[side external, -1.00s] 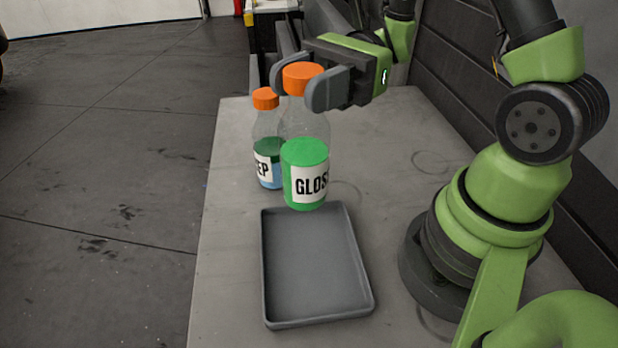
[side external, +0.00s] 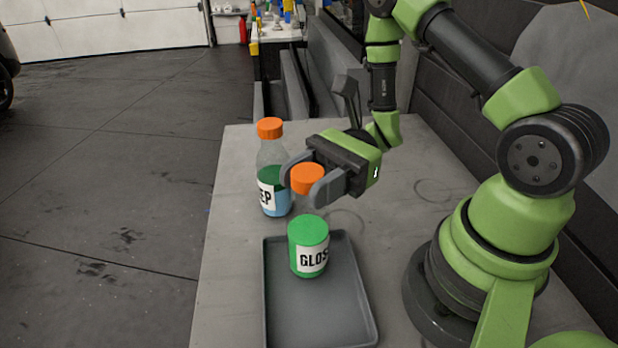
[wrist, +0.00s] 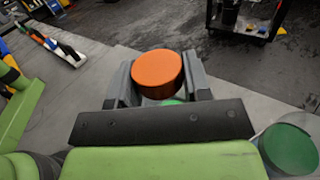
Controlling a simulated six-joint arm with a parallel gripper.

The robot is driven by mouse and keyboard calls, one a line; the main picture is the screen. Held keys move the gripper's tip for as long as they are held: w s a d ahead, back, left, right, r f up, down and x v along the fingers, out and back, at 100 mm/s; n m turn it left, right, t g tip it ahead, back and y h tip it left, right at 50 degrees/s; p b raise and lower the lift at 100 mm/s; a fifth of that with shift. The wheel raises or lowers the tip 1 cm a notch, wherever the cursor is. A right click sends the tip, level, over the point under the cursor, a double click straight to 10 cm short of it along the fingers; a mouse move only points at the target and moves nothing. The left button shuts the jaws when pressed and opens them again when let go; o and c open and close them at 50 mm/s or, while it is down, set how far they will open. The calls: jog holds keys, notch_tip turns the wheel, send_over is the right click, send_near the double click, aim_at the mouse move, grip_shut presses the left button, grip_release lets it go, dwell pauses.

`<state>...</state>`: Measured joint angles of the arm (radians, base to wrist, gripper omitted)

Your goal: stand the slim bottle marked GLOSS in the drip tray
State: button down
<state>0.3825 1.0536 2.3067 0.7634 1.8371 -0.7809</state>
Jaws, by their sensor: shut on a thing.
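The GLOSS bottle (side external: 308,250) has an orange cap, bright green contents and a white label. My gripper (side external: 305,184) is shut on it at its cap, which also shows between the fingers in the wrist view (wrist: 158,72). The bottle hangs upright below the fingers, its clear upper part hardly visible. Its base appears over the far part of the grey drip tray (side external: 357,290); I cannot tell whether it touches the tray floor. The tray's near end is cut off by the picture's bottom edge.
A second orange-capped bottle (side external: 271,175), its label partly reading "EP", stands just behind and left of my gripper, close to the left finger. The bench (side external: 226,280) is clear left of the tray. A dark panelled wall runs along the right.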

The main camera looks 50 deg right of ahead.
jog(key=c, duration=0.6)
grip_release()
jog(key=shift+f, duration=0.1)
jog(key=shift+o, duration=0.2)
jog(key=shift+d, duration=0.25)
jog(key=s+d, duration=0.2)
jog(key=d, duration=0.8)
jog(key=s+a+r+n+t+h, duration=0.2)
jog(key=s+r+n+h, duration=0.1)
jog(key=r+n+h, duration=0.5)
jog(key=s+a+r+n+t+h, duration=0.2)
jog(key=s+r+n+h, duration=0.1)
jog(key=r+n+h, duration=0.4)
jog(key=shift+a+r+n+h, duration=0.35)
jog(key=shift+r+n+h, duration=0.05)
jog(key=shift+r, duration=0.05)
